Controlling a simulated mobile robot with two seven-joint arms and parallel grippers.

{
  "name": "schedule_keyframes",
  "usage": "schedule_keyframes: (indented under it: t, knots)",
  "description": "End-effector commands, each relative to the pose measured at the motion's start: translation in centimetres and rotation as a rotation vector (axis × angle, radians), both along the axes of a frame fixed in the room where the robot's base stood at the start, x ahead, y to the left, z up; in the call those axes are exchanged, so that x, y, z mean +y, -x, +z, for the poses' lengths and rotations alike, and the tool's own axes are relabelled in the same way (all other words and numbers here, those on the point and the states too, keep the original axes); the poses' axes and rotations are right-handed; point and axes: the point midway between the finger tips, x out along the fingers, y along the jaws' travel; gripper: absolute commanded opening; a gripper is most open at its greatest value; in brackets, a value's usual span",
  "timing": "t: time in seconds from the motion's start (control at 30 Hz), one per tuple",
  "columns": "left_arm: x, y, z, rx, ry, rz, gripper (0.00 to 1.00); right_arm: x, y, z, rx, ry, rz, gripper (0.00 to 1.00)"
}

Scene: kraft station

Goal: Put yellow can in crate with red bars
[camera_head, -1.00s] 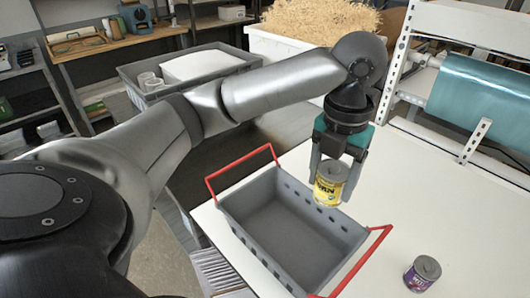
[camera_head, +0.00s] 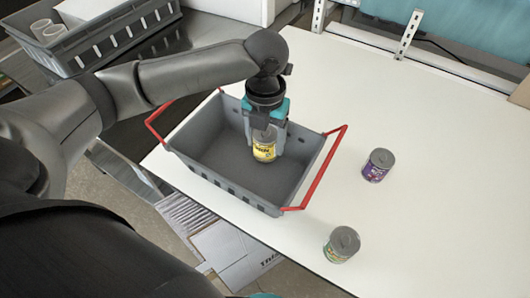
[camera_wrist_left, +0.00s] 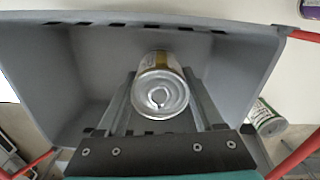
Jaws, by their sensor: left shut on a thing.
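The yellow can (camera_head: 264,152) is between the fingers of my left gripper (camera_head: 264,150), which is shut on it. In the head view the can is over the inside of the grey crate (camera_head: 190,140) with red bars. In the left wrist view the can (camera_wrist_left: 161,88) shows its metal lid, with the grey crate walls (camera_wrist_left: 60,70) around it. Whether the can touches the crate floor I cannot tell. The crate stands on the white table, with a red bar (camera_head: 322,168) at its right end. My right gripper is not in view.
A purple can (camera_head: 378,166) stands on the white table (camera_head: 430,150) right of the crate. A green-labelled can (camera_head: 342,245) stands near the front edge. A grey bin (camera_head: 110,45) with white cups is at the back left. The table's right part is clear.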

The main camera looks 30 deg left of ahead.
Motion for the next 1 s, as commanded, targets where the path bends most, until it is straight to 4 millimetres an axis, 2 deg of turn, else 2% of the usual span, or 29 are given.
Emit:
schedule_keyframes:
  t: [0.17, 0.4, 0.8, 0.83, 1.0]
  knots:
    - [0.0, 0.0, -1.2, 0.001, 0.000, 0.000, 0.04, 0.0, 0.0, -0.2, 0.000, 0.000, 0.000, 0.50]
    - [0.0, 0.0, -4.6, 0.001, 0.000, 0.000, 0.04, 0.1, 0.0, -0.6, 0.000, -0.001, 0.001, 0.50]
    - [0.0, 0.0, -5.1, 0.000, -0.001, 0.000, 0.04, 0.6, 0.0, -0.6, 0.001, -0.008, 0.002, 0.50]
    - [0.0, 0.0, -5.2, 0.000, -0.001, 0.000, 0.71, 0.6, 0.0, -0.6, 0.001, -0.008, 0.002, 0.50]
    - [0.0, 0.0, -5.1, 0.000, -0.001, 0.000, 0.90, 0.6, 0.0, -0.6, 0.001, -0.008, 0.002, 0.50]
